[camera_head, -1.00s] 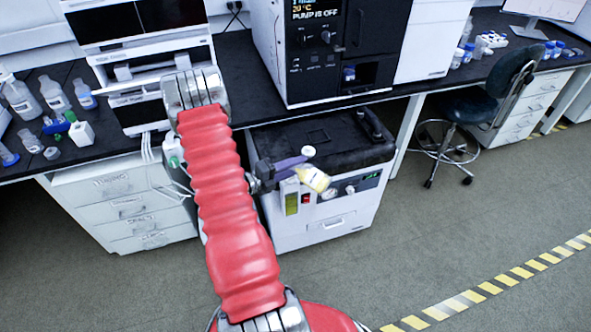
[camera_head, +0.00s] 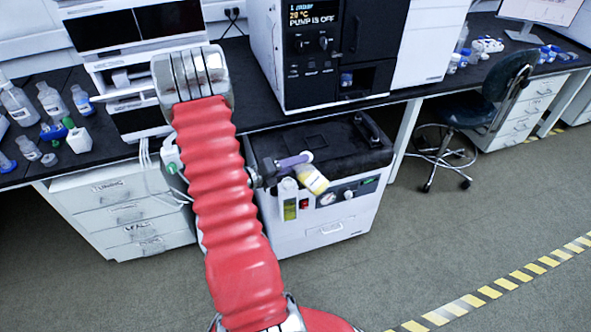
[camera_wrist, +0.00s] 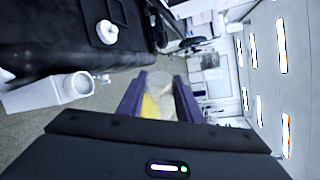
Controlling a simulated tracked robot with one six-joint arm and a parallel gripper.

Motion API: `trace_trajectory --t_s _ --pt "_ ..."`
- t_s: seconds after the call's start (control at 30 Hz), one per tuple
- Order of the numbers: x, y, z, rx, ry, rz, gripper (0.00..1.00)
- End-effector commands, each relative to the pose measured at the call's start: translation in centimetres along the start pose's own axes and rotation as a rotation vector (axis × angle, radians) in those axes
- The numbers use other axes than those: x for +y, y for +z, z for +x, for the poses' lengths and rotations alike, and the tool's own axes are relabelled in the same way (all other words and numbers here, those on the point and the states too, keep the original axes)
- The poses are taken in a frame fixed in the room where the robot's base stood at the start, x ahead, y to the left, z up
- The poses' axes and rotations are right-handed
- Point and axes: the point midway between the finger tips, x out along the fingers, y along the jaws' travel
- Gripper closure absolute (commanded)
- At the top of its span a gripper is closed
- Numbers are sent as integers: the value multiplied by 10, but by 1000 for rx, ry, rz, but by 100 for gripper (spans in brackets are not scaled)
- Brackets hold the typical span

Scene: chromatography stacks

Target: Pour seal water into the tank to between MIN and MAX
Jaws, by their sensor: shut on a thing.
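My gripper (camera_head: 290,163), with purple fingers, is shut on a bottle with a yellow label (camera_head: 314,180). The bottle is tilted in the head view, just right of and above the tank. In the wrist view the bottle (camera_wrist: 161,97) sits between the fingers. The white tank (camera_head: 289,187) stands at the front left of the floor unit, with a yellow-green level window (camera_head: 290,209). The wrist view shows its round top opening (camera_wrist: 79,84) at the left, apart from the bottle. The water level and the MIN and MAX marks are too small to read.
A white round cap (camera_wrist: 107,32) lies on that top. The bench (camera_head: 240,75) overhangs behind, with instruments and bottles. A stool (camera_head: 470,115) stands right; open floor lies in front.

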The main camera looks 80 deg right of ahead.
Motion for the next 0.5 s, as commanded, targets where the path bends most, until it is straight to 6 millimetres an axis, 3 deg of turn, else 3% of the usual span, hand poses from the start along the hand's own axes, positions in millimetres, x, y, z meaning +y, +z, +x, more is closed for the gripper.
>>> trace_trajectory --t_s 0.2,0.5 --pt "-16 5 -3 -7 39 100 100" --pt "-17 5 -4 -8 45 112 100"
